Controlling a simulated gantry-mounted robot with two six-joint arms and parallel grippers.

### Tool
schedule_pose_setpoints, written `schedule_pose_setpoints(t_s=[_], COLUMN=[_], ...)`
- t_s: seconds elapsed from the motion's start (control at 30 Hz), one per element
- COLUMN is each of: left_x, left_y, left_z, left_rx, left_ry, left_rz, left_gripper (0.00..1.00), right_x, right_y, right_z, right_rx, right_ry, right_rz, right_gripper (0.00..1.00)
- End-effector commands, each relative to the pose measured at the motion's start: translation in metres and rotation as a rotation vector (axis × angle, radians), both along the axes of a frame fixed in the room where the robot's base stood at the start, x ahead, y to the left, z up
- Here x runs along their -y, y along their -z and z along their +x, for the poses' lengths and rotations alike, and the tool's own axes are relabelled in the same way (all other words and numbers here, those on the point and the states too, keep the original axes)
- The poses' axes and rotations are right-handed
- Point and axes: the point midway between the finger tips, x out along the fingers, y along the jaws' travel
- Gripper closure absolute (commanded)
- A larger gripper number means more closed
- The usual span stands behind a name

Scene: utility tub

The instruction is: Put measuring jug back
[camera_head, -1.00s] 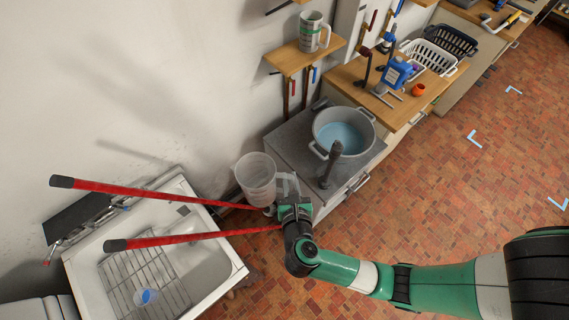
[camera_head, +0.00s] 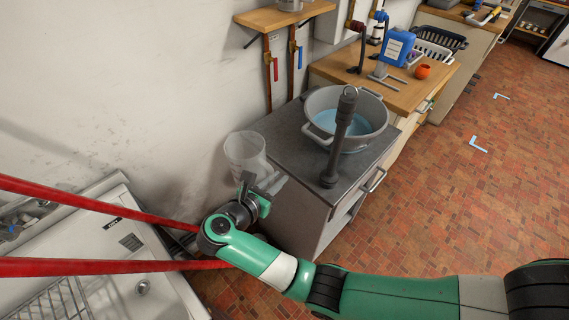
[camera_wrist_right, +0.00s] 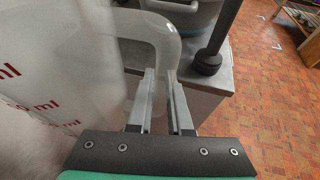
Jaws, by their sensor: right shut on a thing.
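The measuring jug (camera_head: 244,153) is clear, frosted plastic, upright in the head view beside the left edge of the grey-topped cabinet. In the right wrist view the jug (camera_wrist_right: 50,75) fills the left side and shows red "ml" marks. My right gripper (camera_head: 267,186) is shut on the jug's handle. In the wrist view both fingers of the right gripper (camera_wrist_right: 161,95) flank the pale, curved handle (camera_wrist_right: 160,32). The jug appears held off any surface, though its base is partly hidden. My left gripper is not in view.
The grey cabinet top (camera_head: 293,150) carries a large pot (camera_head: 376,140) of blue liquid and a dark upright post (camera_head: 338,150). A wooden wall shelf (camera_head: 262,17) holds a cup-like item.

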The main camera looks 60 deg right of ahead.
Motion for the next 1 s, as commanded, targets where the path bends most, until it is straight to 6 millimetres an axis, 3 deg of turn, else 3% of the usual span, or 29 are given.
schedule_pose_setpoints(t_s=[0.03,0.1,0.37,0.8,1.0], left_x=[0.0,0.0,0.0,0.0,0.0], left_y=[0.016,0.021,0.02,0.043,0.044], left_z=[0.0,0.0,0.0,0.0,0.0], left_rx=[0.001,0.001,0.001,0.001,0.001], left_ry=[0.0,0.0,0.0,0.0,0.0], left_rz=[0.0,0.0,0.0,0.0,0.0], left_gripper=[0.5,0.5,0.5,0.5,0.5], right_x=[0.002,0.003,0.011,0.127,0.14], right_y=[0.012,0.013,0.01,0.011,0.01], right_z=[0.002,0.003,0.003,-0.001,-0.001], right_rx=[0.003,0.002,0.002,0.002,0.0], right_ry=[0.01,0.019,0.027,0.027,0.023], right_rz=[-0.001,0.0,0.0,-0.001,-0.001], right_gripper=[1.0,1.0,1.0,1.0,1.0])
